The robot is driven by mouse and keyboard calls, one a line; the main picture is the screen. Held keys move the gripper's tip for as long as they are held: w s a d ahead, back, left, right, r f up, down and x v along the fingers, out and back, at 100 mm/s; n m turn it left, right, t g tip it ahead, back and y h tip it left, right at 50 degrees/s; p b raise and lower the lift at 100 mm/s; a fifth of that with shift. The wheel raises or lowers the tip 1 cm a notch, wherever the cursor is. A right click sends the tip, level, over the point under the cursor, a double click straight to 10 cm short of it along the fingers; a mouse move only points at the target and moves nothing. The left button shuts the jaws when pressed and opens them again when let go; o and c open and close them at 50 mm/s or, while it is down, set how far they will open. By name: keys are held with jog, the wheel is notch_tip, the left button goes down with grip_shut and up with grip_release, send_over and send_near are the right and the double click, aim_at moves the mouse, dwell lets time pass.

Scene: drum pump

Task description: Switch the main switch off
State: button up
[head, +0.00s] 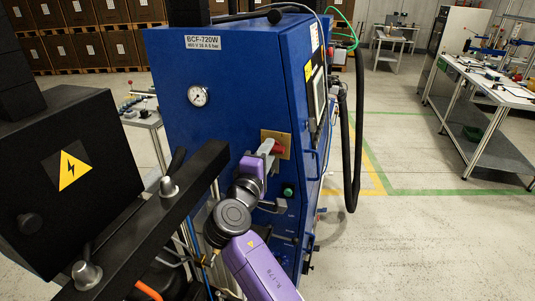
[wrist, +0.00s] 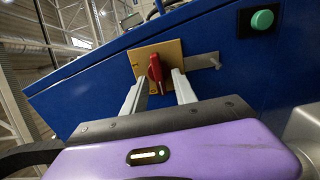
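The main switch is a red handle (wrist: 155,70) on a yellow plate (wrist: 172,54) on the blue cabinet. In the wrist view the handle points roughly down. My gripper (wrist: 159,84) is open, with one pale finger on each side of the handle. I see a gap between each finger and the handle. In the head view, my gripper (head: 268,147) is at the yellow plate (head: 284,141), and the red handle (head: 279,149) shows just right of the fingers, partly hidden.
The blue cabinet (head: 230,110) carries a gauge (head: 198,96) and a green button (head: 288,191), which also shows in the wrist view (wrist: 262,20). A black box with a warning sign (head: 69,170) stands at left. A black hose (head: 357,130) hangs at right. Open floor lies right of the cabinet.

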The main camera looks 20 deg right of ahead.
jog(key=b+v, duration=0.1)
jog(key=v, duration=0.6)
jog(key=shift+s+a+b, duration=0.25)
jog(key=shift+s+b, duration=0.05)
jog(key=shift+b, duration=0.1)
jog(key=s+f+y, duration=0.3)
jog(key=s+f, duration=0.3)
jog(key=f, duration=0.4)
jog(key=s+f+y, duration=0.4)
jog(key=s+f, duration=0.1)
jog(key=f, duration=0.6)
jog(key=s+d+f+m+g+y, duration=0.1)
jog(key=s+f+m+y, duration=0.35)
jog(key=s, duration=1.05)
jog(key=s+d+r+m, duration=0.1)
jog(key=s+r+m, duration=0.1)
jog(key=s, duration=0.5)
jog(key=s+d+r+m, duration=0.2)
jog(key=s+r, duration=0.3)
jog(key=s, duration=0.3)
jog(key=s+d+r+m+t+b, duration=0.1)
jog(key=s+r+m, duration=0.1)
jog(key=s, duration=0.5)
jog(key=shift+s+d+r+h, duration=0.15)
jog(key=shift+d+r+h, duration=0.25)
jog(key=shift+r, duration=0.25)
